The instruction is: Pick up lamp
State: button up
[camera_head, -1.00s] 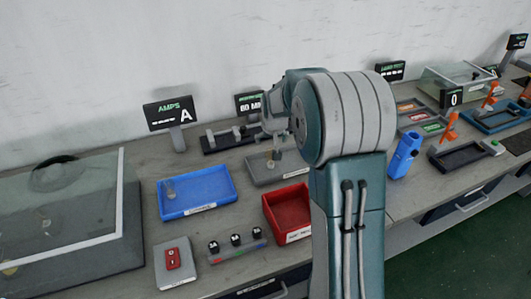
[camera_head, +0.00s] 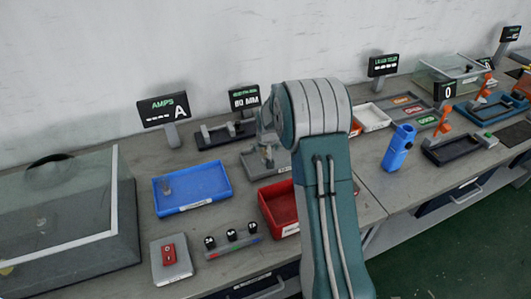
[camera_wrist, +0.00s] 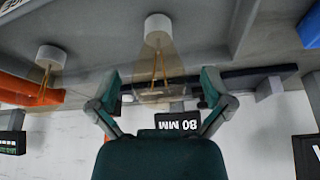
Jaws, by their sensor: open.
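A lamp with a white round cap (camera_wrist: 158,28) and a clear bulb with amber wires (camera_wrist: 157,68) is in the upside-down wrist view. It lies between the two fingers of my gripper (camera_wrist: 160,82), which are spread apart on either side, and I see no contact. A second, similar lamp (camera_wrist: 50,56) is to the left in that view. In the head view my gripper (camera_head: 267,135) hangs over the grey tray (camera_head: 250,160) and is partly hidden by my arm. Another small clear piece, perhaps a lamp, stands in the blue tray (camera_head: 205,192).
A red bin (camera_head: 278,208) stands in front of the grey tray. A dark fixture (camera_head: 212,138) and an 80 MM display (camera_head: 244,97) are behind. A glass-lidded case (camera_head: 70,210) fills the left. A blue holder (camera_head: 398,148) stands to the right.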

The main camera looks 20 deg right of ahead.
jog(key=c, duration=1.1)
jog(key=shift+r, duration=0.1)
